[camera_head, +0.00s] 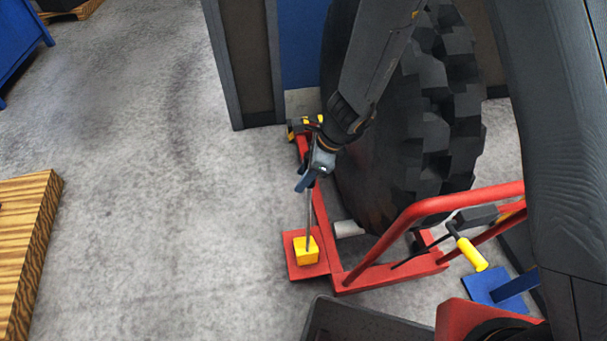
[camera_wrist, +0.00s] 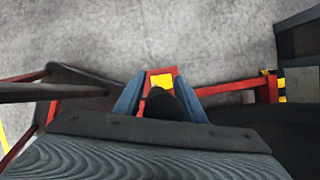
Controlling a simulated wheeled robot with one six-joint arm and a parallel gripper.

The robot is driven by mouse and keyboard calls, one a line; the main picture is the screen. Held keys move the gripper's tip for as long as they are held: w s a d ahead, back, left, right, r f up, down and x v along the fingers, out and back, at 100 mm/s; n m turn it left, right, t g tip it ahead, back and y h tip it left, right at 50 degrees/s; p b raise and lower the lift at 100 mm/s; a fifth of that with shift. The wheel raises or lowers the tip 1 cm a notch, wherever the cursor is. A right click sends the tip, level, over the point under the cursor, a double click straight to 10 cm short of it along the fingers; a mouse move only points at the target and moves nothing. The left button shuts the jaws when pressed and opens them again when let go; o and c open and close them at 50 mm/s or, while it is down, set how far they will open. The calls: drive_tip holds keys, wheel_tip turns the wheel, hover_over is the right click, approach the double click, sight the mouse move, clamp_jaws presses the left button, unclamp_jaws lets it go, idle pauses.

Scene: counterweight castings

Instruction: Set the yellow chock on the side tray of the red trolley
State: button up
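The yellow chock (camera_head: 306,257) sits on the red side tray (camera_head: 297,273) of the red trolley (camera_head: 383,277), inside the tray's outline. A thin grey upright handle rises from the chock to my gripper (camera_head: 312,178). In the wrist view, the chock (camera_wrist: 157,81) shows on the tray (camera_wrist: 163,71) beyond a dark round knob (camera_wrist: 166,105), which hides part of both. The two blue fingers of my gripper (camera_wrist: 160,98) stand apart on either side of the knob, with no clear contact. My gripper looks open, above the chock.
A large black tyre (camera_head: 405,130) stands on the trolley close to my arm. A yellow-handled lever (camera_head: 472,254) and a blue plate (camera_head: 487,287) are at the right. A wooden pallet (camera_head: 28,240) lies at the left. The grey floor left of the tray is clear.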

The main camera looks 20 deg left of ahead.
drive_tip(key=shift+o, duration=0.2)
drive_tip(key=v, duration=1.2)
drive_tip(key=shift+r, duration=0.15)
